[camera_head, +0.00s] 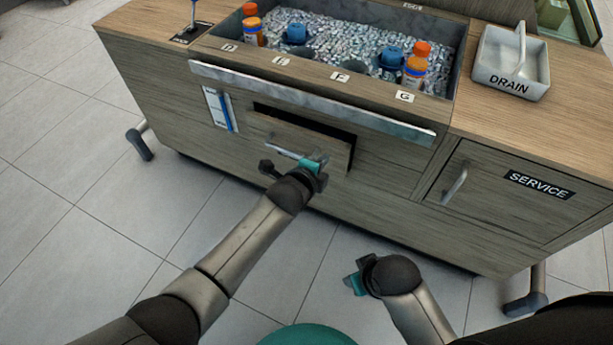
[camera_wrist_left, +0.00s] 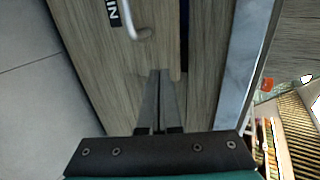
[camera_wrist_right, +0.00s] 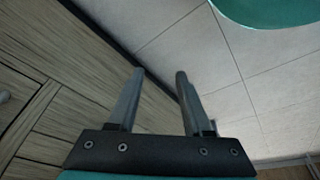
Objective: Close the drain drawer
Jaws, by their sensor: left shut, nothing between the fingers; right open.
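The drain drawer (camera_head: 335,150) is a wooden front in the middle of the cabinet. It stands out from the cabinet, with a dark gap along its top edge. Its metal handle (camera_wrist_left: 136,28) and part of its dark label (camera_wrist_left: 114,12) show in the left wrist view. My left gripper (camera_head: 324,157) is shut and empty, with its fingertips (camera_wrist_left: 160,72) at the drawer front beside the handle; I cannot tell whether they touch it. My arm hides part of the front. My right gripper (camera_wrist_right: 160,75) is open and empty, low in front of the cabinet.
A metal rail (camera_head: 310,101) runs above the drawer. A sunken bin (camera_head: 335,68) holds bottles and blue-capped items. A white tray marked DRAIN (camera_head: 511,85) stands on the counter. The SERVICE door (camera_head: 500,195) at right looks shut. The tiled floor in front is clear.

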